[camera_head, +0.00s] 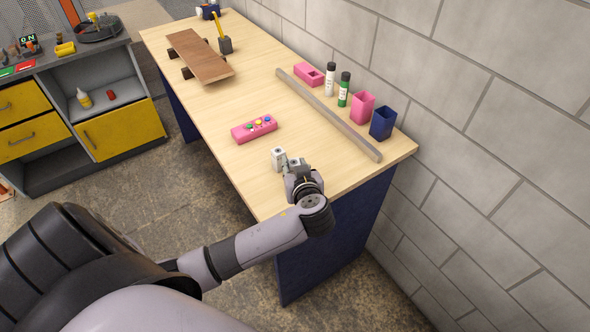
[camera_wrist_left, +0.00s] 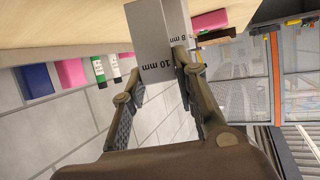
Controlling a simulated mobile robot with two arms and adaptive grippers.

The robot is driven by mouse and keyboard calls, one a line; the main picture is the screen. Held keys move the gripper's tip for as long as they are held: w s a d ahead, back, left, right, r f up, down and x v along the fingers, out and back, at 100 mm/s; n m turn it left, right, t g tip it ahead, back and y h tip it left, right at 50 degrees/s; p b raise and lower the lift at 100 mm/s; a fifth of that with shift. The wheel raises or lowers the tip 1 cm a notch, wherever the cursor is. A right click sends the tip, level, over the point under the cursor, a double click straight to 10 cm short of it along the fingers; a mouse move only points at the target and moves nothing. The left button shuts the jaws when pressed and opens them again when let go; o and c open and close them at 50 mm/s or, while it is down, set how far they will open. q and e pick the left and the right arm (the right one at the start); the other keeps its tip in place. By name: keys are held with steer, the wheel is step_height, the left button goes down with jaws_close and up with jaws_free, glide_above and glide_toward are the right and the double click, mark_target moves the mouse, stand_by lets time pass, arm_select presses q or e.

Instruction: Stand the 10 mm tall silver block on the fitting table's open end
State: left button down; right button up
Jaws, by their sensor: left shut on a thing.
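My left gripper (camera_head: 292,170) is shut on a silver block (camera_wrist_left: 158,68) marked 10 mm, at the near end of the light wooden table (camera_head: 215,115). The held block shows in the head view as a small grey piece (camera_head: 294,161) at the fingertips, partly hidden by the gripper. The left gripper also shows in the left wrist view (camera_wrist_left: 157,76). A second silver block (camera_head: 278,158) stands just left of it; an 8 mm label (camera_wrist_left: 190,36) shows beside the held block in the wrist view. I cannot tell whether the held block touches the table. My right gripper is not in view.
A pink control box (camera_head: 254,129) with coloured buttons lies left of the blocks. A long grey bar (camera_head: 327,113) lies to the right. Bottles, a pink cup (camera_head: 361,107) and a blue cup (camera_head: 383,123) line the wall side.

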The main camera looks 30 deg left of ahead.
arm_select(q)
step_height(320, 180, down, 2)
steer(key=shift+f, duration=0.25)
steer(key=c, duration=1.7)
jaws_free()
steer(key=shift+f, duration=0.1)
steer(key=o, duration=0.4)
steer(key=shift+r, duration=0.35)
steer(key=shift+b+v, duration=1.25)
steer(key=shift+v, duration=4.75)
